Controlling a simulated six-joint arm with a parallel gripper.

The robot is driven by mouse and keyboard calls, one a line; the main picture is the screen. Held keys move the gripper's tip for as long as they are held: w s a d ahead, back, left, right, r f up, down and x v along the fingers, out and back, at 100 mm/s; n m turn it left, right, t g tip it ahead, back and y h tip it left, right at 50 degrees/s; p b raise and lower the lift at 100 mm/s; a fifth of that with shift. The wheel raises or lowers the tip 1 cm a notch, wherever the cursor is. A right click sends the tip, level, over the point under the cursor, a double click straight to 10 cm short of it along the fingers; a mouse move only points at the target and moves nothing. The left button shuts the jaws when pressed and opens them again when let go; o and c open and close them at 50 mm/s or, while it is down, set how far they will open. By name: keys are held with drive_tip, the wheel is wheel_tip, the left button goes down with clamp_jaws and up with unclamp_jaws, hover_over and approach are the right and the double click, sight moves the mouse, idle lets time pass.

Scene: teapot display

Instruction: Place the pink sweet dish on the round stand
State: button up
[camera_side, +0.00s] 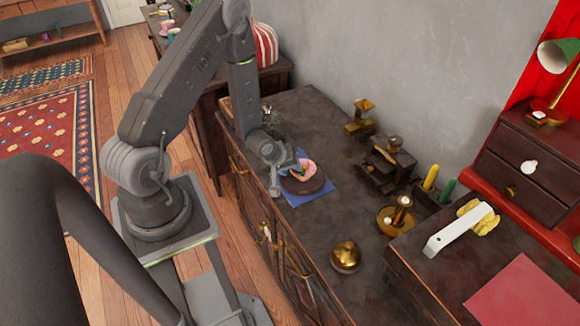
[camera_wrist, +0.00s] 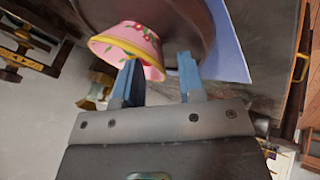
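The pink sweet dish (camera_wrist: 134,42) has a flower pattern and a yellow rim. In the side view the dish (camera_side: 304,170) appears on top of the dark round stand (camera_side: 303,186), towards its back. In the wrist view it sits against the brown face of the stand (camera_wrist: 192,22). My gripper (camera_side: 287,168) is right beside the dish. In the wrist view its blue fingers (camera_wrist: 159,80) are apart, with the dish's edge reaching between them and a gap to the right finger. I cannot tell whether the left finger touches the dish.
A blue cloth (camera_side: 312,199) lies under the stand on the dark cabinet top. A brass ball (camera_side: 345,257), a brass candle holder (camera_side: 397,217) and a dark ornament (camera_side: 388,165) stand to the right. The cabinet top between the cloth and these is clear.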

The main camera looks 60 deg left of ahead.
drive_tip(key=shift+r, duration=0.15)
drive_tip(key=v, duration=1.2)
drive_tip(key=d+r+m+y, duration=0.1)
drive_tip(key=d+r+m, duration=0.2)
drive_tip(key=r, duration=0.4)
drive_tip(key=d+r+m, duration=0.3)
drive_tip(key=r, duration=0.5)
drive_tip(key=s+d+r+m+g+h, duration=0.1)
drive_tip(key=s+d+r+m+h, duration=0.1)
drive_tip(key=s+d+r+m, duration=0.4)
drive_tip(key=s+d+r, duration=0.3)
drive_tip(key=d+r, duration=0.1)
drive_tip(key=r, duration=0.1)
drive_tip(key=shift+s+m, duration=0.3)
drive_tip(key=shift+s, duration=0.1)
